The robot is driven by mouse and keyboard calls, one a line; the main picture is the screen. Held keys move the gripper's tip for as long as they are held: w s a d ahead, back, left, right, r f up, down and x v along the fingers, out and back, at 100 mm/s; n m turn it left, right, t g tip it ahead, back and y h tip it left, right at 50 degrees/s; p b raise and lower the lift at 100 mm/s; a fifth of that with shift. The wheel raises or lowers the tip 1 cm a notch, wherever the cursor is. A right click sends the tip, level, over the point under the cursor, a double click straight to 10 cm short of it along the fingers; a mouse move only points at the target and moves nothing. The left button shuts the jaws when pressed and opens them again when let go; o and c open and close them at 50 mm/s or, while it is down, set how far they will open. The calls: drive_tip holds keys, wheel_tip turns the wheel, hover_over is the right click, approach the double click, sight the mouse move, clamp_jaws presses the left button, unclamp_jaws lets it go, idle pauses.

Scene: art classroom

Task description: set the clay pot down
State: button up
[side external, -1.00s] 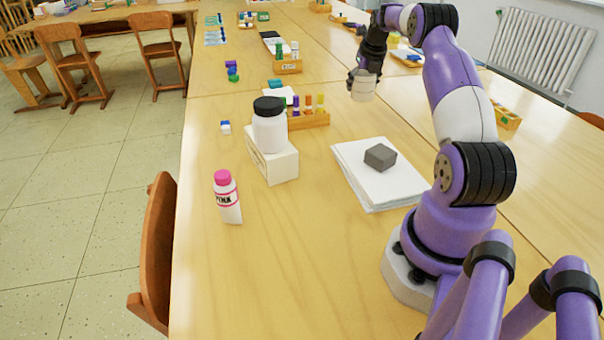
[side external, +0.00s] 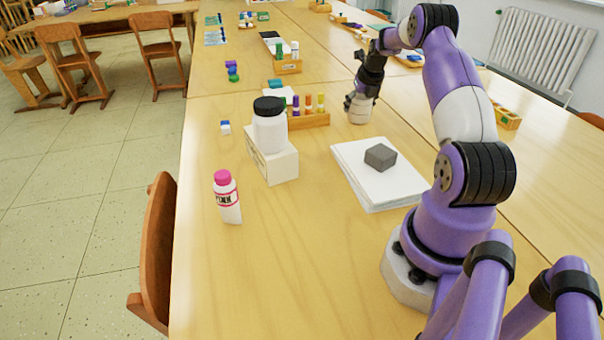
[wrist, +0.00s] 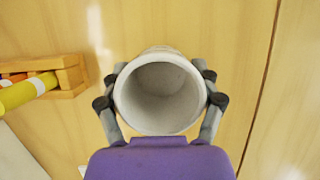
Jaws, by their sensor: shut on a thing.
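The clay pot (side external: 359,115) is a pale, whitish cup held upright at or just above the table top; I cannot tell whether its base touches the wood. My gripper (side external: 361,101) points down and is shut on the pot. In the wrist view the pot (wrist: 157,125) shows its round open mouth and empty inside, with one finger of my gripper (wrist: 158,92) on each side of it. The pot's base is hidden in the wrist view.
A wooden marker rack (side external: 308,120) stands left of the pot. A white paper stack (side external: 374,186) with a grey block (side external: 380,156) lies nearer. A white jar (side external: 269,132) stands on a box (side external: 275,165). A pink-capped bottle (side external: 228,200) is near the left edge. Bare table surrounds the pot.

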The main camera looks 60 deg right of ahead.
drive_tip(key=o, duration=1.3)
drive_tip(key=shift+f, duration=0.1)
